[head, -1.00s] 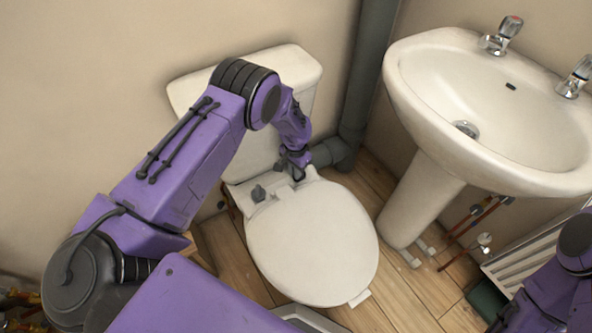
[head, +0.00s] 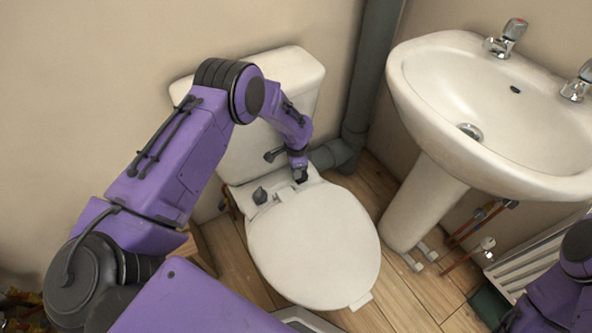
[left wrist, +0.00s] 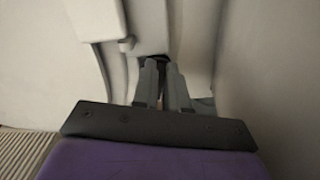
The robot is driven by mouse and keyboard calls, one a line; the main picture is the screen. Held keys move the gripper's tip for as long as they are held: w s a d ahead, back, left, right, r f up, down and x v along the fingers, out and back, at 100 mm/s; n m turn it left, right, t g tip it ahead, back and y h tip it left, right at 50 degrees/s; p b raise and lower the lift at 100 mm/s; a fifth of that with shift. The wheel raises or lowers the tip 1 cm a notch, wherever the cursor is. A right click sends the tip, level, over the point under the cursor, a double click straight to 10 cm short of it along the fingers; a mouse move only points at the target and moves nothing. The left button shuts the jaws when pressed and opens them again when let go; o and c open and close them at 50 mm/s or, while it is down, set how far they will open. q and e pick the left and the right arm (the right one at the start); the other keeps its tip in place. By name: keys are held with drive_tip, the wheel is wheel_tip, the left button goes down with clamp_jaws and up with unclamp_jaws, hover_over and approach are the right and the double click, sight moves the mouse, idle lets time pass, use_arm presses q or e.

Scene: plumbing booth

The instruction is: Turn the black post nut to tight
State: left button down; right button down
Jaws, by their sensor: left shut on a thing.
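My left gripper (head: 300,174) reaches down to the back right of the toilet seat, at the hinge. It is shut on a small dark thing there, apparently the black post nut (left wrist: 164,59), which shows between the fingertips in the left wrist view (left wrist: 163,72). The fingers hide most of it, so I cannot see how tight it is. A second dark knob-like piece (head: 260,195) stands at the back left of the seat, apart from the gripper. The white toilet seat lid (head: 312,242) is down. My right gripper is not in view.
The white cistern (head: 300,66) rises close behind the gripper, with a dark lever (head: 273,154) on its front. A grey waste pipe (head: 362,90) stands to the right. The washbasin (head: 430,80) and its pedestal (head: 425,200) are further right. Wood floor (head: 395,275) lies between.

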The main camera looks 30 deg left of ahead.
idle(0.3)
use_arm(q)
drive_tip(key=c, duration=1.1)
unclamp_jaws()
drive_tip(key=shift+c, duration=0.2)
wheel_tip(320, 180, up, 3)
drive_tip(key=shift+w+r+p, duration=0.1)
drive_tip(key=shift+r+p, duration=0.05)
drive_tip(key=shift+p, duration=0.2)
drive_tip(key=s+d+r+p, duration=0.2)
drive_tip(key=s+d+r, duration=0.4)
drive_tip(key=s+r, duration=0.3)
drive_tip(key=s, duration=0.3)
drive_tip(key=shift+s+d+r+p, duration=0.2)
drive_tip(key=shift+s+r+p, duration=0.1)
drive_tip(key=shift+s+p, duration=0.05)
